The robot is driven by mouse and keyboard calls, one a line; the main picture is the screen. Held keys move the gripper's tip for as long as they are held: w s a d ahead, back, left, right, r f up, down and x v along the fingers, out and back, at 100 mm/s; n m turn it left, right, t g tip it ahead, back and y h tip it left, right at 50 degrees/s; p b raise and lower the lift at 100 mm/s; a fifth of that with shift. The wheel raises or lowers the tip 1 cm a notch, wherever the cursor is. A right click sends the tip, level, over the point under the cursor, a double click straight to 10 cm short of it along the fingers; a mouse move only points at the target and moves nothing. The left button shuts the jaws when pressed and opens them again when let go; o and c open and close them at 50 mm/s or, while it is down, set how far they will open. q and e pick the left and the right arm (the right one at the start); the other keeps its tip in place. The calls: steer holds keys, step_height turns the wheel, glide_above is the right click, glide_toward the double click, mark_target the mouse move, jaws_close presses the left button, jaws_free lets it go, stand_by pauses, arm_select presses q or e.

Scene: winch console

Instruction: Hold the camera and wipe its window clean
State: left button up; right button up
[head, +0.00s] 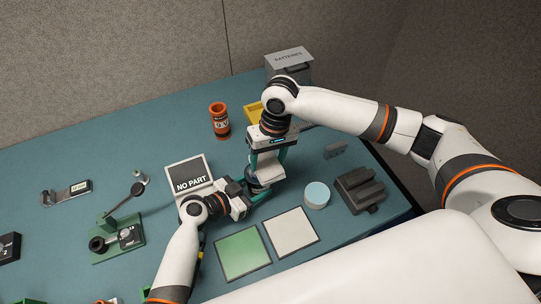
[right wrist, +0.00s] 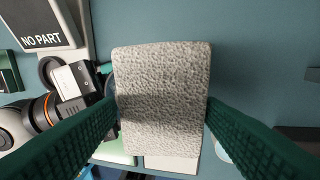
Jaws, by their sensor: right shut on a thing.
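My right gripper (head: 267,170) is shut on a pale grey, rough-textured wiping block (right wrist: 163,100), which fills the middle of the right wrist view between the green fingers. My left gripper (head: 259,194) reaches in from the left, just below the right one. A dark round body, seemingly the camera (head: 257,183), sits between its teal fingers. The block is held just above or against the camera; whether they touch is not clear. The camera's window is hidden by the block and fingers, so its state cannot be seen.
A "NO PART" screen (head: 188,176) stands left of the grippers. A green mat (head: 242,254), a white mat (head: 291,232), a light blue disc (head: 317,194) and a dark grey block (head: 361,190) lie in front and right. An orange can (head: 219,121), yellow tray (head: 253,111) and batteries bin (head: 289,61) stand behind.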

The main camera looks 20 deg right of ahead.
steer(key=shift+s+a, duration=0.1)
steer(key=shift+a, duration=3)
steer(key=shift+r, duration=0.1)
steer(key=shift+d+r, duration=0.2)
steer(key=shift+r, duration=2.3)
steer(key=shift+d, duration=0.1)
steer(key=w+d+f, duration=0.1)
steer(key=d, duration=0.3)
steer(key=w+d+f, duration=0.1)
steer(key=w+d, duration=0.1)
steer(key=d, duration=0.2)
steer(key=w+d+f, duration=0.2)
steer(key=d, duration=0.3)
steer(key=f, duration=0.4)
steer(key=d+f, duration=0.1)
steer(key=f, duration=0.1)
steer(key=shift+f, duration=0.1)
steer(key=shift+w+f, duration=0.1)
steer(key=shift+f, duration=1.95)
